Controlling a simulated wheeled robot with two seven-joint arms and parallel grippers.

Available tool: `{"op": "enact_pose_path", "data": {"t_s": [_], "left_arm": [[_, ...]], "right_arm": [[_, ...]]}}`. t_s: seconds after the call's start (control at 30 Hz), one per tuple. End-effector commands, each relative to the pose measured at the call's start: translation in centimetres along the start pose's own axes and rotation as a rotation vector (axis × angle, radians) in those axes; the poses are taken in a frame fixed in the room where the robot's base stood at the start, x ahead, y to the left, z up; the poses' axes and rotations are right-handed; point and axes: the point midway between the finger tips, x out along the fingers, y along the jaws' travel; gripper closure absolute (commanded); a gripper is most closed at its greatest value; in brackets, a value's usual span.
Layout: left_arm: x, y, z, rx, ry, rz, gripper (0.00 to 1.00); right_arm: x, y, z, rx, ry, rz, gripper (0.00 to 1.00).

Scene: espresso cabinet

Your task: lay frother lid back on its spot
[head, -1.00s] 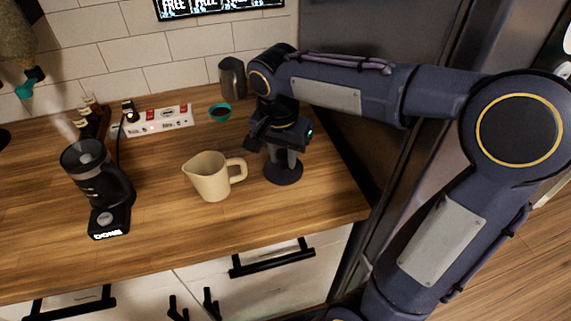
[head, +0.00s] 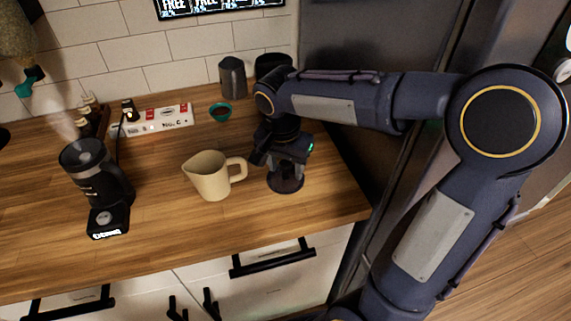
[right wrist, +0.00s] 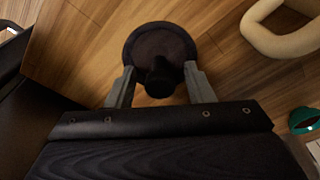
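The frother lid (head: 286,186) is a dark round disc at the right of the wooden counter, below my right gripper (head: 287,163). In the right wrist view the lid (right wrist: 160,40) shows a black knob pointing toward the camera. My right gripper (right wrist: 160,78) is open, with one grey finger on each side of the knob and a visible gap to it. The lid looks flat on or very close to the counter; exact contact is hard to tell. A black frother-like appliance (head: 97,178) stands at the left. My left gripper is not in view.
A cream pitcher (head: 210,178) stands just left of the lid. A grey metal jug (head: 232,76), a teal cup (head: 220,112), a dark canister (head: 270,65) and a power strip (head: 166,118) are at the back. The counter's front right is clear; a fridge borders it.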

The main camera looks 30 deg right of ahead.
Motion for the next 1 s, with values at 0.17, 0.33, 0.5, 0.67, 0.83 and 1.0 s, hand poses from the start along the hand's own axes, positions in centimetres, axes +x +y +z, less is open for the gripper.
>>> {"op": "enact_pose_path", "data": {"t_s": [0.17, 0.33, 0.5, 0.67, 0.83, 1.0], "left_arm": [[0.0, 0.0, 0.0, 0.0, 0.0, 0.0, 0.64], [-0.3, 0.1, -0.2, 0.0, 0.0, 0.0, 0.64], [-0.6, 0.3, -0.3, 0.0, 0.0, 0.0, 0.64], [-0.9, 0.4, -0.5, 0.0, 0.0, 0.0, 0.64], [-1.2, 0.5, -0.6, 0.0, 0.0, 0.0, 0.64], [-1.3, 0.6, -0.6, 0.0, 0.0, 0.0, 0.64]], "right_arm": [[0.0, 0.0, 0.0, 0.0, 0.0, 0.0, 0.52], [-1.0, 0.0, -0.1, 0.0, 0.001, -0.001, 0.52], [-4.2, -0.1, -0.1, 0.001, 0.003, -0.005, 0.52], [-7.7, -0.1, -0.1, 0.0, 0.003, -0.004, 0.52], [-10.7, -0.1, -0.1, 0.0, 0.002, -0.003, 0.52], [-12.1, 0.1, 0.0, -0.006, -0.001, -0.003, 0.52]]}}
